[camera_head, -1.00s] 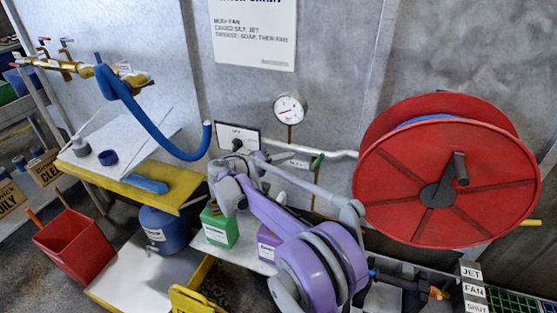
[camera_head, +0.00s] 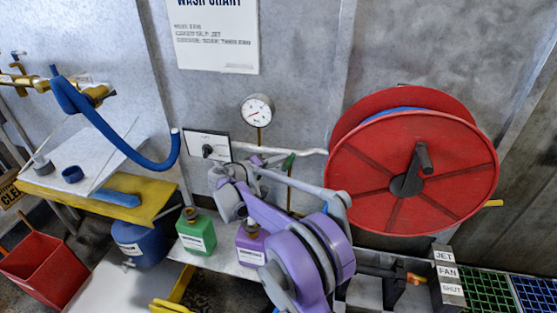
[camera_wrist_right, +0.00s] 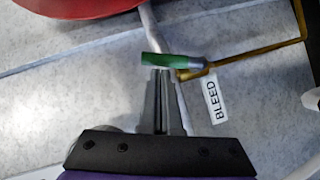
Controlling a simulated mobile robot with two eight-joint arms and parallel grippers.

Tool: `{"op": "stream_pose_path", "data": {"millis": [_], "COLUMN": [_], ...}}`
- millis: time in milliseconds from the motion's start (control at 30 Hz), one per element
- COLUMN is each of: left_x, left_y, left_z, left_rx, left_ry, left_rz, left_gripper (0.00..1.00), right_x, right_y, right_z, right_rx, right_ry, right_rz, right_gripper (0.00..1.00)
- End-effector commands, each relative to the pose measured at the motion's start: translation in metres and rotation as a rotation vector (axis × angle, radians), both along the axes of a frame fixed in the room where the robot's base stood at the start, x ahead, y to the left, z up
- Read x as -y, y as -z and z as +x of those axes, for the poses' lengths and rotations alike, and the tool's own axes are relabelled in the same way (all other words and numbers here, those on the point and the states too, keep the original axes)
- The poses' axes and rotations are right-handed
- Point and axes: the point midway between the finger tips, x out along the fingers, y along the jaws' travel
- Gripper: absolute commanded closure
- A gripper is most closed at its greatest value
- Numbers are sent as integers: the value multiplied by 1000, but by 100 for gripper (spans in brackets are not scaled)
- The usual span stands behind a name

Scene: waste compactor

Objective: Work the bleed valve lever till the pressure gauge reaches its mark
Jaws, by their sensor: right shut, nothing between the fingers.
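The round white pressure gauge (camera_head: 257,110) is on the grey wall, above a brass pipe. Its needle and mark are too small to read. The bleed valve's green lever (camera_head: 288,161) is below it; in the right wrist view the green handle (camera_wrist_right: 170,61) lies crosswise beside the BLEED label (camera_wrist_right: 215,100). My right gripper (camera_head: 272,160) is near the lever, partly hidden by my purple arm. In the right wrist view its fingers (camera_wrist_right: 162,72) are together and empty, tips right at the green handle; I cannot tell if they touch. My left gripper is not in view.
A red hose reel (camera_head: 385,185) juts out at right. A switch plate (camera_head: 207,145) is left of the lever. A green jug (camera_head: 196,235) and a purple jug (camera_head: 250,240) stand below. A blue hose (camera_head: 120,140) hangs at left.

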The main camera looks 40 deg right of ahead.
Motion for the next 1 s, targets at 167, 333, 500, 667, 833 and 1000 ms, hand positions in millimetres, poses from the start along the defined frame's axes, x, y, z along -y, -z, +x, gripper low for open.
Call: {"op": "stream_pose_path", "data": {"millis": [167,333,500,667,833,1000], "left_x": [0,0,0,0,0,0], "left_y": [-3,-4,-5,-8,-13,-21], "left_z": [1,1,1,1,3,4], "left_rx": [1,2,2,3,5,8], "left_ry": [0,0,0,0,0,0], "left_rz": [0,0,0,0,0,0], "left_gripper": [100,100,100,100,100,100], "right_x": [2,3,4,6,9,15], "right_y": [-1,-1,-1,-2,-3,-3], "right_z": [-2,-3,-5,-7,-11,-18], "right_rx": [27,48,67,97,159,265], "right_ry": [1,0,2,1,1,3], "right_rz": [23,38,55,77,126,211], "right_gripper": [100,100,100,100,100,100]}}
